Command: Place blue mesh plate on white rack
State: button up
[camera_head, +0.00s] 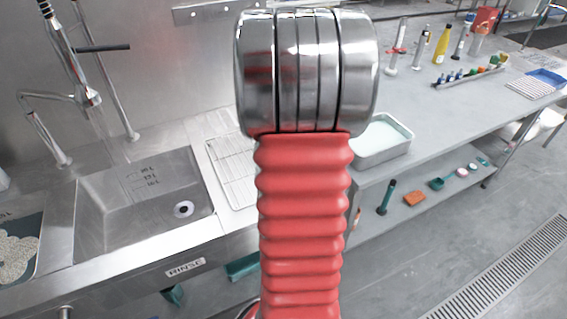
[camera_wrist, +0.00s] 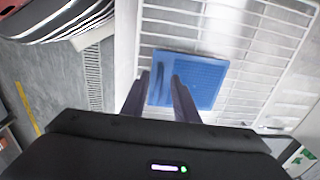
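The blue mesh plate (camera_wrist: 207,80) lies flat against the white wire rack (camera_wrist: 262,40) in the wrist view, with dark marks near its left side. My gripper (camera_wrist: 159,78) points at the plate. Its two dark fingers are apart, one beside the plate's left edge and one overlapping the plate. I see no clear grip, and any gap between fingertips and plate is hard to judge. In the head view, part of a white wire rack (camera_head: 232,170) shows right of the sink; my arm hides its right side and my gripper.
The sink (camera_head: 145,205) is left of the rack, with a faucet behind it. A metal tray (camera_head: 381,140) stands on the bench right of my arm. Bottles, tools and a second blue item (camera_head: 547,77) sit farther right. A lower shelf holds small items.

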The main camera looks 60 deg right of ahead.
notch_tip(320, 180, up, 10)
jog(key=shift+s+a, duration=0.15)
jog(key=shift+s, duration=0.05)
dwell(0.8)
jog(key=w+a+r+n+t+h, duration=0.1)
jog(key=w+a+r+n, duration=0.15)
jog(key=a+n, duration=0.55)
jog(key=w+a+r+n+t, duration=0.1)
jog(key=w+a+r+n, duration=0.15)
jog(key=a, duration=0.95)
jog(key=s+a+f+n+t, duration=0.1)
jog(key=s+a+n, duration=0.1)
jog(key=a+n, duration=0.5)
jog(key=s+a+f+n+t+y, duration=0.1)
jog(key=a+n, duration=0.5)
jog(key=a, duration=0.6)
jog(key=shift+s+f+n+t, duration=0.2)
jog(key=shift+s+n+t, duration=0.3)
jog(key=shift+s, duration=0.6)
